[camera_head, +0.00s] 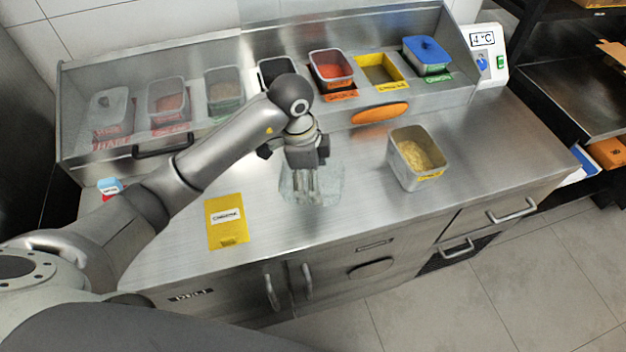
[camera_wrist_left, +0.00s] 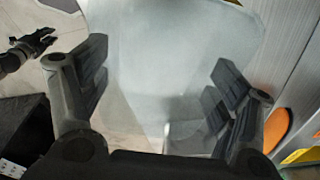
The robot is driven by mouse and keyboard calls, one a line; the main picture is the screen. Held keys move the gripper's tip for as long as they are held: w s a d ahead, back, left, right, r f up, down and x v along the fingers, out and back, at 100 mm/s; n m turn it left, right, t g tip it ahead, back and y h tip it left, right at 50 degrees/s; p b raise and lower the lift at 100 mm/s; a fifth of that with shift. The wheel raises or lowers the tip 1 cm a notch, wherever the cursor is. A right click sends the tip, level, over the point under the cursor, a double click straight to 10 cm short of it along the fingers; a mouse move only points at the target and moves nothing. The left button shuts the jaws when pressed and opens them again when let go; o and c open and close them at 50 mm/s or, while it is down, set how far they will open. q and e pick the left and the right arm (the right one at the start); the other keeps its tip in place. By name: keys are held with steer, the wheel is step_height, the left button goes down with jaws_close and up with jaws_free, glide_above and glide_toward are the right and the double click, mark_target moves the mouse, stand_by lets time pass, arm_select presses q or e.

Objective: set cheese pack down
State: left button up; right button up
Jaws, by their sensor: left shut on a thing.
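My left gripper (camera_head: 304,192) points down over the middle of the steel counter. It is shut on a clear, see-through cheese pack (camera_head: 327,183), whose faint outline spreads around the fingers. Whether the pack touches the counter I cannot tell. In the left wrist view the whitish, translucent pack (camera_wrist_left: 180,45) fills the space between the fingers of the left gripper (camera_wrist_left: 155,95). I see no cheese inside it. A dark gripper, apparently my right one (camera_wrist_left: 36,45), shows small at the left of the left wrist view; its jaw state is unclear.
A grey tub (camera_head: 400,176) with shredded yellow cheese stands right of the gripper. A flat yellow labelled packet or card (camera_head: 226,232) lies to the left. Several topping tubs, one with a blue lid (camera_head: 427,49), line the back. The counter between gripper and tub is clear.

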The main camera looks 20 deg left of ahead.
arm_select(q)
steer(key=w+f, duration=0.2)
steer(key=f, duration=0.1)
steer(key=shift+w+a+p, duration=0.2)
steer(key=shift+a+p, duration=0.1)
steer(key=shift+w+f, duration=0.15)
steer(key=shift+f, duration=0.15)
step_height(320, 180, down, 2)
steer(key=shift+f+p, duration=0.1)
steer(key=shift+p, duration=0.8)
steer(key=shift+f, duration=0.3)
steer(key=o, duration=1.1)
steer(key=shift+f, duration=0.1)
steer(key=shift+c, duration=0.2)
